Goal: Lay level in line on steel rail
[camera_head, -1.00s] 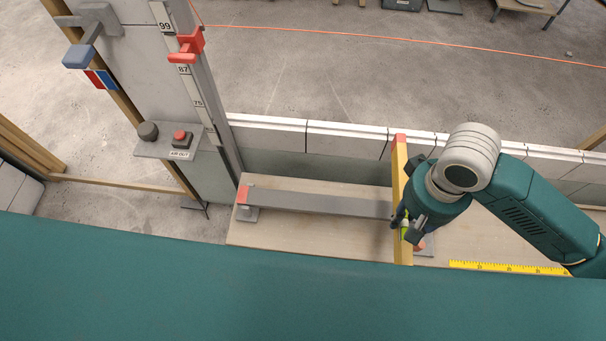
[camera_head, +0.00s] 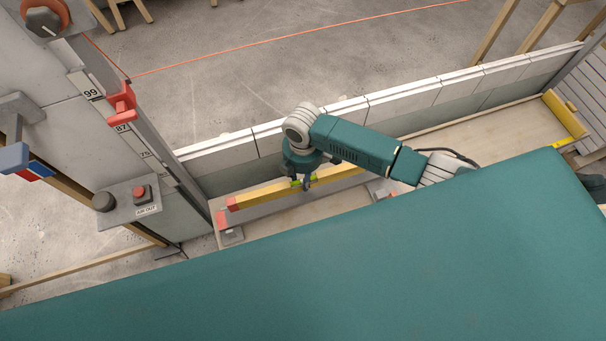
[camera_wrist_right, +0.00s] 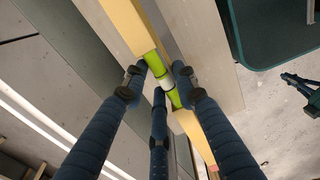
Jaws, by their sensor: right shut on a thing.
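The level is a yellow bar (camera_head: 262,193) with a red end and a green vial section at its middle. My right gripper (camera_head: 303,184) is shut on that middle; the right wrist view shows its fingers around the green section (camera_wrist_right: 154,63). The level runs nearly parallel to the grey steel rail (camera_head: 268,209), over or just beside it; whether they touch I cannot tell. The arm hides part of both. A dark gripper-like shape, likely my left gripper (camera_wrist_right: 302,88), shows at the right of the right wrist view, its jaws unclear.
The rail sits on a wooden board (camera_head: 470,134) beside a low pale block wall (camera_head: 400,100). A grey post with red clamp (camera_head: 122,103) and a button box (camera_head: 130,200) stand at left.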

